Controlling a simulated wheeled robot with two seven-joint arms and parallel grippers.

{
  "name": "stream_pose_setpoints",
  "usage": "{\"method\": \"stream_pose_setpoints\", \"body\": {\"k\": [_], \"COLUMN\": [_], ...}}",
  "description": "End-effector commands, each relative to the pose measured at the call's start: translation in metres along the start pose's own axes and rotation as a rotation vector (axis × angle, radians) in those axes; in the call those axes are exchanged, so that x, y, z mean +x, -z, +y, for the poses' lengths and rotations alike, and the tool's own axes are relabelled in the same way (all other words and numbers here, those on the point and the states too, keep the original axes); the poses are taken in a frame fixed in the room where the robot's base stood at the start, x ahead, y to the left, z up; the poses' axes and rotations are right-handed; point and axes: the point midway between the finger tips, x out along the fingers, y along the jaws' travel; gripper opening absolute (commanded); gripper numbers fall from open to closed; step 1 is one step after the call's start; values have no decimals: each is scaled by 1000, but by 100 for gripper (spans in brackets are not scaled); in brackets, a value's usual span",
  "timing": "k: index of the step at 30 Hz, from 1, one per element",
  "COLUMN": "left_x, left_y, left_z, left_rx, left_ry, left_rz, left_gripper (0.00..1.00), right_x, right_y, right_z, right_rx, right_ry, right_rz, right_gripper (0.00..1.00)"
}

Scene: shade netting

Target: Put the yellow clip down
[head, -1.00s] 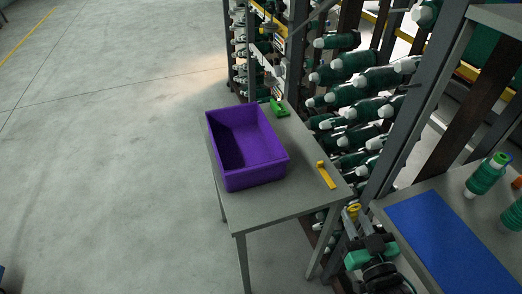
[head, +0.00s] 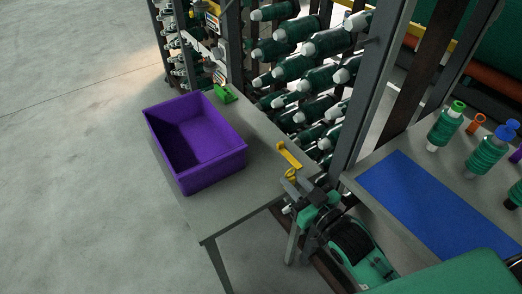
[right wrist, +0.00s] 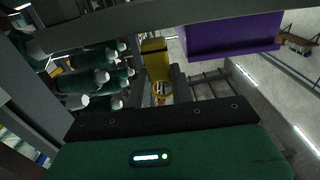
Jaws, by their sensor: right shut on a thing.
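My right gripper (head: 293,192) is shut on a small yellow clip (head: 291,175), whose rounded yellow top shows at the fingertips. It holds the clip at the near right corner of the small grey table (head: 226,210); I cannot tell whether the clip touches it. The held clip also shows in the right wrist view (right wrist: 160,92), partly hidden. A longer yellow piece (head: 289,154) lies on the table just beyond the gripper; it seems to show in the right wrist view (right wrist: 155,60) too. My left gripper is not in view.
An open purple crate (head: 212,170) stands on the table's left part, with a green piece (head: 227,94) behind it. A rack of green bobbins (head: 310,75) rises close behind. At right, another table holds a blue mat (head: 430,205) and upright bobbins (head: 445,125).

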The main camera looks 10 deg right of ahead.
Motion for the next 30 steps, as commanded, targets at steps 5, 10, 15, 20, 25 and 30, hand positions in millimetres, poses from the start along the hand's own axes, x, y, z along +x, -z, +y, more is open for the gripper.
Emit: {"method": "stream_pose_setpoints", "body": {"k": [5, 10, 15, 20, 25, 30], "left_x": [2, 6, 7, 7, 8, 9], "left_y": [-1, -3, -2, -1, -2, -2], "left_z": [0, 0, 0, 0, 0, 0], "left_rx": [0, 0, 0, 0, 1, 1], "left_ry": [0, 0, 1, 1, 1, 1], "left_rz": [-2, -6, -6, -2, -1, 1], "left_gripper": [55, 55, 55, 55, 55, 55], "right_x": [35, 65, 81, 91, 116, 123], "right_y": [2, 1, 0, 0, 0, -6], "right_z": [0, 0, 0, 0, 0, 0], "right_rx": [0, -1, 0, 0, 0, 0], "right_ry": [0, 0, 0, 0, 0, 0], "right_rz": [4, 3, 1, 0, 1, -3], "right_gripper": [1, 1, 1, 1, 1, 1]}}
